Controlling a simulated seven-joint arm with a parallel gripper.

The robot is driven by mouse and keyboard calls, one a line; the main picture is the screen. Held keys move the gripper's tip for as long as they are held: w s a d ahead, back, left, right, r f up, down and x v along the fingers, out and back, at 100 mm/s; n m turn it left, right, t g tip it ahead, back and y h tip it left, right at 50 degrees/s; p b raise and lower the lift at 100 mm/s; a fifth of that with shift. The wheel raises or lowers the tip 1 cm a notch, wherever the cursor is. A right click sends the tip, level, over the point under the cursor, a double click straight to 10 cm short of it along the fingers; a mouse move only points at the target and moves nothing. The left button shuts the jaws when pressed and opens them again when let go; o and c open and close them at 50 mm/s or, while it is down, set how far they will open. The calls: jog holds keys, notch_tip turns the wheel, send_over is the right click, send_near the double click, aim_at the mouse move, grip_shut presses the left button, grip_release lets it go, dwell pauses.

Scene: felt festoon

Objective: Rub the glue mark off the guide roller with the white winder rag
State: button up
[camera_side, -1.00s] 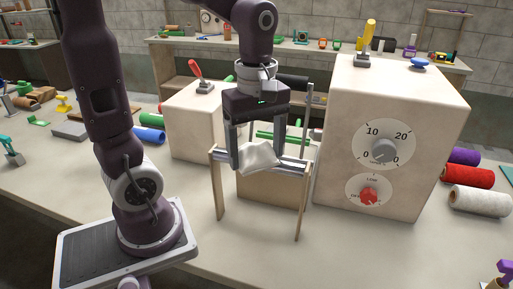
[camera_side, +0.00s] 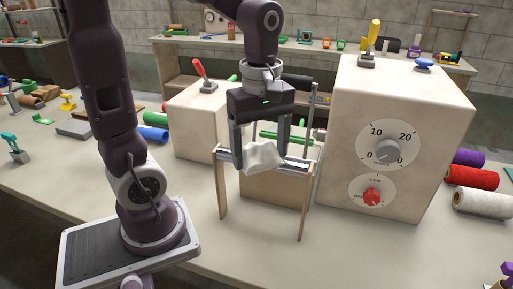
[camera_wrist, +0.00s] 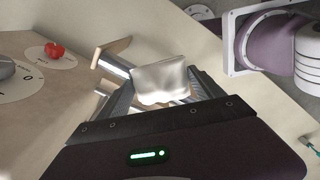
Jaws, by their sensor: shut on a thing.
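The white rag (camera_side: 263,158) is held between the fingers of my gripper (camera_side: 262,150), which is shut on it. The rag also shows in the wrist view (camera_wrist: 160,80), bunched between both fingers. It lies over the middle of the shiny metal guide roller (camera_side: 295,165), which spans a light wooden stand (camera_side: 222,190). Whether the cloth presses on the roller or just hovers at it, I cannot tell. Only the roller's ends show clearly. No glue mark is visible, and the rag and fingers hide the roller's middle.
A large pale box with two dials (camera_side: 420,115) stands close on the right. A smaller box with a red lever (camera_side: 200,115) stands behind left. Red (camera_side: 470,176) and white (camera_side: 483,203) rolls lie at far right. The table front is mostly clear.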

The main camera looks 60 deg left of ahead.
jog(key=shift+w+d, duration=0.35)
jog(key=shift+d, duration=0.05)
jog(key=shift+s+a, duration=0.8)
jog(key=shift+a, duration=0.05)
jog(key=shift+w+d, duration=0.8)
jog(key=shift+d, duration=0.05)
jog(key=shift+s+a, duration=0.8)
jog(key=shift+o, duration=0.2)
jog(key=shift+w+d+f, duration=0.1)
jog(key=shift+w+d, duration=0.3)
jog(key=shift+r, duration=0.25)
jog(key=shift+c, duration=0.2)
notch_tip(320, 180, up, 7)
jog(key=shift+f, duration=0.2)
jog(key=shift+f, duration=0.1)
